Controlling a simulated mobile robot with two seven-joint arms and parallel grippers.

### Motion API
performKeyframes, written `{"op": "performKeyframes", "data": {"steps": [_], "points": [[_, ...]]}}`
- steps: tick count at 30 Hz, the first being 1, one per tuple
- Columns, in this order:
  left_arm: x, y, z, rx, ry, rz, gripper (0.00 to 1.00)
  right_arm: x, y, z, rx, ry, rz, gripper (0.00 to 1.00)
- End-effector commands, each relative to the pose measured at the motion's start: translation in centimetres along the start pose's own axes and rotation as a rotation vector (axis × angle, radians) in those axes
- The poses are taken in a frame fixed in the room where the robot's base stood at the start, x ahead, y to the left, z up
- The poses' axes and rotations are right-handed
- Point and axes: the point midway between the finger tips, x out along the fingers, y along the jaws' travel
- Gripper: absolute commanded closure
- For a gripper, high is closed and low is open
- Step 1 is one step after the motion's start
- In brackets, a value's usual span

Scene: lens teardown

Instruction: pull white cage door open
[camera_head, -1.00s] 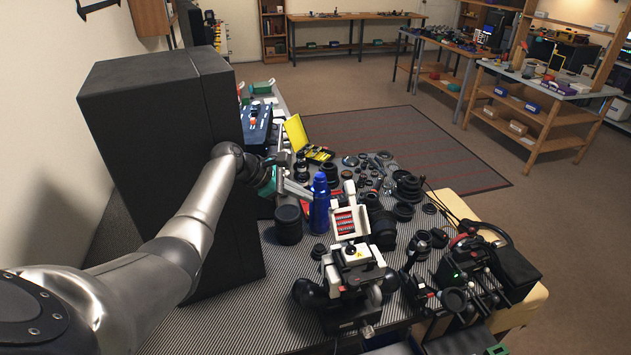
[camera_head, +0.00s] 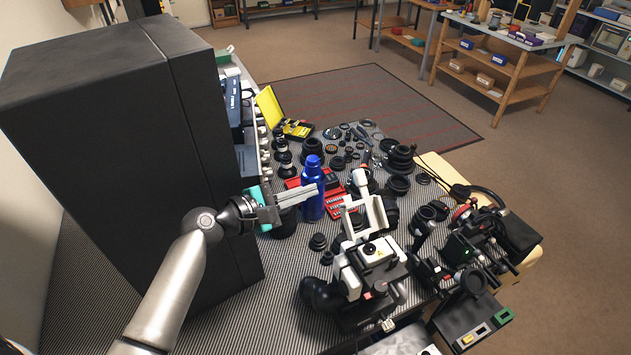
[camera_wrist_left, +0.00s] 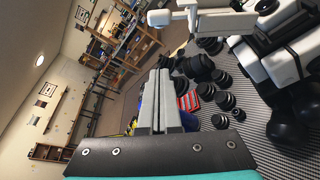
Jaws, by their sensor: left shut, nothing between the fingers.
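A white machine (camera_head: 368,268) with a yellow warning label stands on the striped bench. A white U-shaped frame (camera_head: 378,214) rises behind its top; I take this to be the cage door, but cannot tell how far it is open. In the left wrist view, white parts of the machine (camera_wrist_left: 285,66) fill the right side, and a white bar (camera_wrist_left: 226,22) crosses the top. My left gripper (camera_head: 316,190) is shut and empty, left of the white frame and apart from it. Its closed fingers also show in the left wrist view (camera_wrist_left: 158,76). My right gripper is not in view.
A blue bottle (camera_head: 312,170) stands just behind my left fingertips. A large black cabinet (camera_head: 110,130) is at the left. Lens parts and a red tray (camera_head: 336,206) lie behind the machine. Black equipment (camera_head: 470,250) crowds the right. Bare striped bench (camera_head: 240,320) shows at front left.

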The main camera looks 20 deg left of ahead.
Motion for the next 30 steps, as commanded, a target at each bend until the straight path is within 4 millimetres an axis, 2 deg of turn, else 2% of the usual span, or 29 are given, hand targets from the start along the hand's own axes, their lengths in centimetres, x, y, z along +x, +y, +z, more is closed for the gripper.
{"op": "performKeyframes", "data": {"steps": [16,18,21,30], "points": [[9.5,0.0,0.2,-0.001,-0.002,-0.003,1.00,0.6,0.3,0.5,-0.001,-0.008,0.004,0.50],[8.7,0.1,1.5,0.000,0.000,-0.004,1.00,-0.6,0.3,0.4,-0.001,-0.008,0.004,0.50],[8.2,0.1,2.5,0.000,0.000,-0.004,1.00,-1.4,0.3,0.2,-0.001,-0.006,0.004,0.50],[7.8,0.0,3.8,-0.001,0.001,-0.003,1.00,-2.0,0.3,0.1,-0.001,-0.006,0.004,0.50]]}}
